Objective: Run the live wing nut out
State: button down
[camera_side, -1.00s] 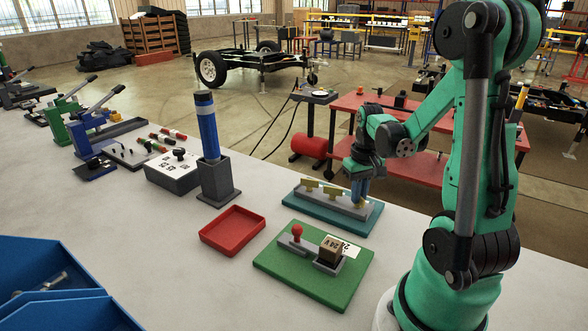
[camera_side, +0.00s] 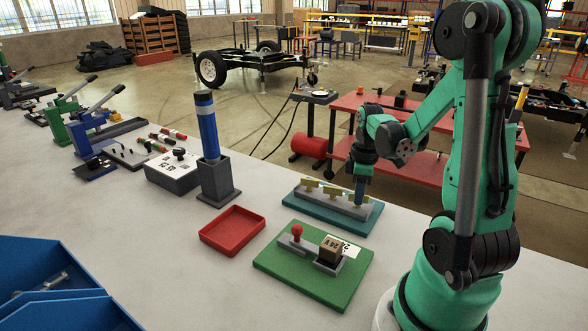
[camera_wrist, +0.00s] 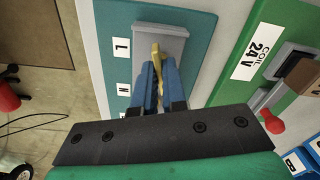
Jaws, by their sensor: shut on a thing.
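The teal board (camera_side: 318,219) carries a grey terminal block (camera_side: 325,208) with brass wing nuts in a row. Two of them, the left wing nut (camera_side: 311,183) and the middle wing nut (camera_side: 331,190), stand free. My gripper (camera_side: 359,203) points down at the block's right end, shut on the third wing nut. In the wrist view, the blue fingers of my gripper (camera_wrist: 157,75) close around this brass wing nut (camera_wrist: 156,50), beside the label marked L (camera_wrist: 122,47). A label marked N (camera_wrist: 123,90) lies farther along the board. The stud under the nut is hidden.
A red tray (camera_side: 232,231), empty, lies left of the board. A green board (camera_side: 285,277) with a red knob (camera_side: 297,231) and a 24 V coil (camera_side: 331,247) sits in front. A blue column (camera_side: 207,125) in a grey stand rises behind the tray.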

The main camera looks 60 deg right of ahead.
jog(key=n, duration=0.6)
jog(key=shift+n, duration=0.3)
jog(key=n, duration=0.6)
jog(key=shift+n, duration=0.3)
jog(key=c, duration=0.9)
grip_release()
jog(key=shift+r, duration=2.85)
jog(key=w+a+r+m+t, duration=0.1)
jog(key=w+a+m+t, duration=0.1)
jog(key=a+m, duration=0.3)
jog(key=w+a+r+m+t, duration=0.1)
jog(key=w+a+m+t, duration=0.1)
jog(key=a+m, duration=0.4)
jog(key=w+a+r+m+t, duration=0.2)
jog(key=a+m, duration=0.3)
jog(key=a, duration=0.4)
jog(key=shift+w+a+m+t, duration=0.4)
jog(key=shift+w+t, duration=0.05)
jog(key=shift+t, duration=0.15)
